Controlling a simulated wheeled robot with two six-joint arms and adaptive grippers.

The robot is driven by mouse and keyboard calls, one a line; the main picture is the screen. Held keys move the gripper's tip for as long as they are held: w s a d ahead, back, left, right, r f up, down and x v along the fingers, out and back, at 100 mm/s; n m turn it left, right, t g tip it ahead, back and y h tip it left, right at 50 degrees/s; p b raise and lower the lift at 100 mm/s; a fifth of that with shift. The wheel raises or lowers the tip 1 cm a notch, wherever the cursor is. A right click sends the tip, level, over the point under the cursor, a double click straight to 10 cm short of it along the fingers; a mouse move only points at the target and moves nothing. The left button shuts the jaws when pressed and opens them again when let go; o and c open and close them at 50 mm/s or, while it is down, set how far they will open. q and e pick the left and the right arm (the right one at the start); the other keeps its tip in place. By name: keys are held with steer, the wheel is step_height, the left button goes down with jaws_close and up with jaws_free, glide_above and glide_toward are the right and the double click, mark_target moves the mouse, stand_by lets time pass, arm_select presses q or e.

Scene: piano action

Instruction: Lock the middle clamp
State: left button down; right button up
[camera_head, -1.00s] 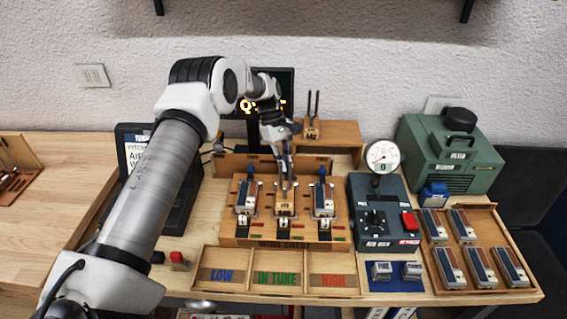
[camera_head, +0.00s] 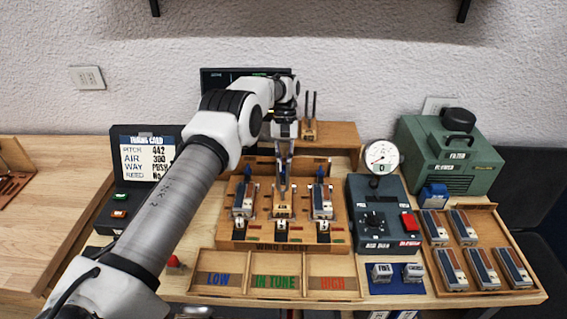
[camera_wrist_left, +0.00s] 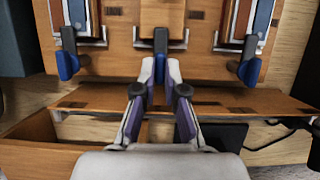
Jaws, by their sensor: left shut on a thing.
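The clamp rack (camera_head: 228,236) is a wooden board with three clamp stations in a row. The middle clamp (camera_head: 283,212) is partly hidden by my left gripper (camera_head: 283,190), which reaches down over it. In the left wrist view my fingers (camera_wrist_left: 161,68) are shut on the blue lever (camera_wrist_left: 160,40) of the middle clamp. The left clamp's blue lever (camera_wrist_left: 67,66) and the right clamp's blue lever (camera_wrist_left: 248,70) stand apart from the fingers. Silver and brown blocks sit in the left station (camera_head: 244,200) and right station (camera_head: 321,201). My right gripper is out of view.
A three-bin tray (camera_head: 275,295) lies in front of the rack. A gauge box (camera_head: 376,210) stands to its right, with a block tray (camera_head: 532,290) and a green machine (camera_head: 450,155) beyond. A card stand (camera_head: 150,160) is at left.

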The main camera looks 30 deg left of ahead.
arm_select(q)
steer(key=shift+s+d+f, duration=0.15)
steer(key=shift+s+f, duration=0.05)
steer(key=shift+f, duration=0.2)
steer(key=c, duration=1.1)
jaws_free()
steer(key=shift+o, duration=0.2)
steer(key=shift+w, duration=0.1)
steer(key=shift+r, duration=0.15)
step_height(320, 180, up, 10)
